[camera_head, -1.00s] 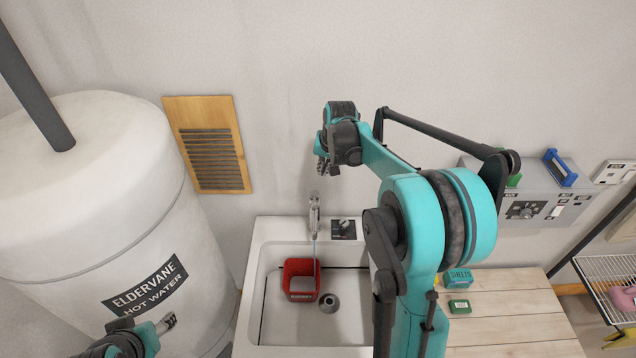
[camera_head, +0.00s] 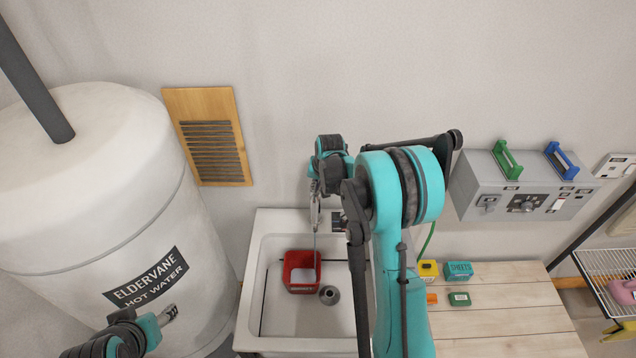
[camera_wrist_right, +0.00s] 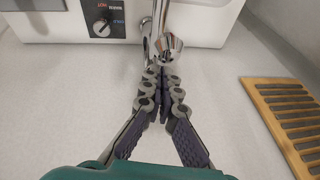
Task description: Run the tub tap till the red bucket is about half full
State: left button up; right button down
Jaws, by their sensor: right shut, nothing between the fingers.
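The red bucket (camera_head: 289,284) stands upright in the white tub (camera_head: 255,290), below the chrome tap (camera_wrist_right: 168,45). A thin stream appears to fall from the tap into the bucket. A pale surface shows inside the bucket, but I cannot judge its level. My right gripper (camera_wrist_right: 161,73) is shut and empty, its fingertips close beside the tap; I cannot tell whether they touch it. In the head view my right arm hides part of the tap and the tub's right side. My left gripper (camera_head: 169,315) is low in front of the water heater, far from the tub; its jaw state is unclear.
A round grey drain piece (camera_head: 329,295) sits beside the bucket. The white water heater (camera_head: 95,215) fills the left. A wooden bench (camera_head: 500,315) with small boxes stands right of the tub. A grey control box (camera_head: 525,190) and wooden vent (camera_head: 210,140) are on the wall.

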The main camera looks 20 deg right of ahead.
jog(key=f+b, duration=0.1)
jog(key=s+t+b, duration=0.1)
jog(key=b, duration=0.1)
jog(key=shift+a+f+h, duration=0.25)
jog(key=shift+f+h, duration=0.05)
jog(key=shift+f, duration=0.1)
jog(key=shift+s+a+f+b, duration=0.1)
jog(key=shift+s+b, duration=0.2)
jog(key=shift+b, duration=0.2)
